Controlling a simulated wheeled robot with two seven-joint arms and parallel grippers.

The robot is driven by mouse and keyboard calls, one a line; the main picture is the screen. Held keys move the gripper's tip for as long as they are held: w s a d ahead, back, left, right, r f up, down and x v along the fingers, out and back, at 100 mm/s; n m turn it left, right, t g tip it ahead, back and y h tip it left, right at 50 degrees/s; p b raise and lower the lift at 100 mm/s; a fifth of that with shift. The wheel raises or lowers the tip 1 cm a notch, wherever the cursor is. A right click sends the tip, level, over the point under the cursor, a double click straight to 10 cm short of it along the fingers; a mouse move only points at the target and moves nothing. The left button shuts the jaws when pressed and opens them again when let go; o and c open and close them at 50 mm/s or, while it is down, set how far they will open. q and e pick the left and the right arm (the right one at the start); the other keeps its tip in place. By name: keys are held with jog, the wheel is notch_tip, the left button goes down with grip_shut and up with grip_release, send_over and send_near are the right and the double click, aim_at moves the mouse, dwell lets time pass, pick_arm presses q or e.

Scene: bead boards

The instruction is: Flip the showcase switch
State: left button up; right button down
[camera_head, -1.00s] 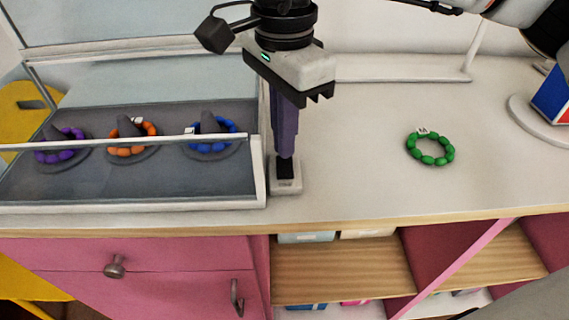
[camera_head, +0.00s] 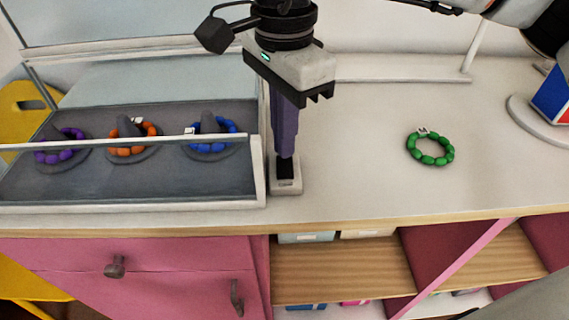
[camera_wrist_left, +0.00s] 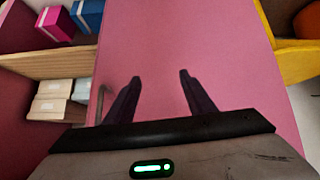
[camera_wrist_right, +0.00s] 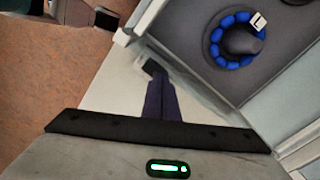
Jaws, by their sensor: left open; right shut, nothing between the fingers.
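The showcase switch (camera_head: 286,187) is a small pale block with a dark rocker, standing on the counter just right of the glass showcase (camera_head: 259,185). My right gripper (camera_head: 286,157) points down with its fingers closed together, the tips at the dark rocker; whether they press it I cannot tell. In the right wrist view the closed fingers (camera_wrist_right: 160,85) cover part of the switch (camera_wrist_right: 152,68). My left gripper (camera_wrist_left: 155,75) is open and empty in front of a pink cabinet panel (camera_wrist_left: 185,35); it does not show in the head view.
Inside the showcase, purple (camera_head: 60,156), orange (camera_head: 130,150) and blue (camera_head: 210,147) bead bracelets sit on stands. A green bracelet (camera_head: 430,150) lies on the counter (camera_head: 370,180) to the right, with free room around it. Shelves with boxes (camera_head: 306,237) are below.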

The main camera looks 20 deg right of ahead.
jog(key=shift+f+b, duration=0.7)
jog(key=shift+f, duration=0.15)
dwell(0.5)
jog(key=shift+r+p, duration=2.35)
jog(key=shift+r, duration=1.2)
